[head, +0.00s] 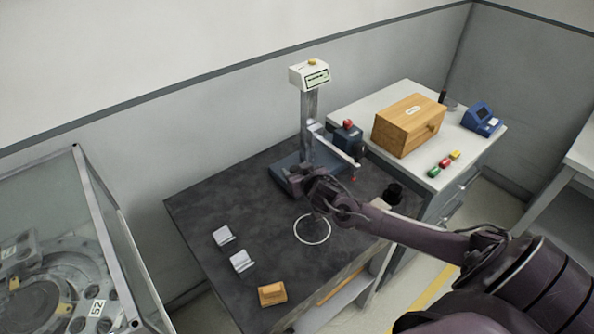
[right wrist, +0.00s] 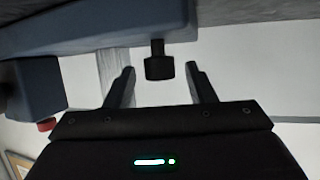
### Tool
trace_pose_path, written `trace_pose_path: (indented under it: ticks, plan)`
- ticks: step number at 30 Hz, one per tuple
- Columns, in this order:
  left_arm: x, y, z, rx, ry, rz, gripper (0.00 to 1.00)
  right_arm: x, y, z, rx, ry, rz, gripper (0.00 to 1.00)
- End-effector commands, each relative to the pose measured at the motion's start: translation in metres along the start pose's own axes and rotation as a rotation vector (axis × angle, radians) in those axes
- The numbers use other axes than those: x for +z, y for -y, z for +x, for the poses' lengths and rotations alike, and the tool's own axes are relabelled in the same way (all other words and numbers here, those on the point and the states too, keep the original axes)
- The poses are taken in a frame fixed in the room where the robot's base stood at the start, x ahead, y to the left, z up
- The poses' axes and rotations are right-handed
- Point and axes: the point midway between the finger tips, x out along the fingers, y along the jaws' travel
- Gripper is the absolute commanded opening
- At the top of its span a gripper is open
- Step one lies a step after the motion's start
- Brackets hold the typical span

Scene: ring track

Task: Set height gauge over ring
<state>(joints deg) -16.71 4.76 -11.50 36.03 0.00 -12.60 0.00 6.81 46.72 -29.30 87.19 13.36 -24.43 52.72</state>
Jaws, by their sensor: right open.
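The height gauge (head: 310,108) stands upright on the dark table, with a grey column, a white display head and a dark blue base. A thin white ring (head: 312,241) lies on the tabletop in front of the gauge, apart from its base. My right gripper (head: 309,184) is at the front of the gauge's base and partly hides it. In the right wrist view my right gripper (right wrist: 162,85) is open, its fingers on either side of a black knob (right wrist: 159,67). I see gaps between knob and fingers. My left gripper is out of view.
Two pale blocks (head: 242,262) and an orange block (head: 272,294) lie at the table's front left. A dark blue box with a red button (head: 348,138) stands right of the gauge. A wooden box (head: 408,125) is on the side cabinet. The table's left part (head: 215,205) is clear.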

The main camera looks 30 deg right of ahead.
Motion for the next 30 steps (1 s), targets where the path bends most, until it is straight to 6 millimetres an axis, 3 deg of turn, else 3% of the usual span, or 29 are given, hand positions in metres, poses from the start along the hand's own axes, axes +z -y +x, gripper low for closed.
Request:
trace_pose_path:
  ticks: [3,15,20,23,30]
  plan:
    - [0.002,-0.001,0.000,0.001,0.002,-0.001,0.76,0.000,0.000,0.000,0.000,0.000,0.000,0.50]
    - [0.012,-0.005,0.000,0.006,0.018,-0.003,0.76,0.000,0.000,0.000,0.000,0.000,0.000,0.00]
    - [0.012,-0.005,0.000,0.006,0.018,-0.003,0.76,0.000,0.001,-0.001,0.000,0.000,0.000,0.00]
    - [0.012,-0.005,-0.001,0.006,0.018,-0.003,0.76,0.002,0.013,-0.003,-0.004,0.001,0.002,0.00]
    - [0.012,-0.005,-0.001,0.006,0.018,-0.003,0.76,0.010,0.081,-0.019,-0.015,0.003,0.009,0.00]
